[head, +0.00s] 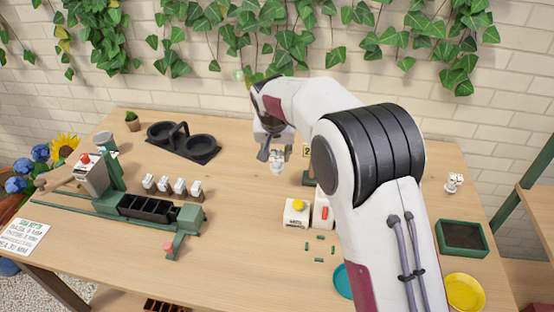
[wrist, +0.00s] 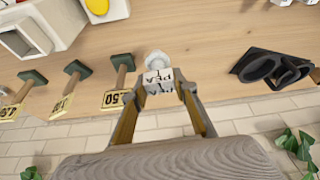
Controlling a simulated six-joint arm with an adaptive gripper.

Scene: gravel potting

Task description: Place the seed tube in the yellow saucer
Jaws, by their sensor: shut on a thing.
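My gripper (head: 268,153) is shut on a seed tube (head: 277,167), a small clear tube with a white label, held over the back middle of the table. In the wrist view my gripper (wrist: 163,95) has its fingers on both sides of the tube (wrist: 158,76); its label reads "PEA". The yellow saucer (head: 463,292) lies at the front right of the table in the head view, far from my gripper and empty as far as it shows. It is not in the wrist view.
A teal saucer (head: 343,281) is partly behind my arm. A dark planter tray (head: 462,238) and another small white object (head: 454,182) are at right. White boxes (head: 297,213), a black double holder (head: 183,143) and a green fixture (head: 140,208) stand around. Numbered posts (wrist: 120,85) are near my gripper.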

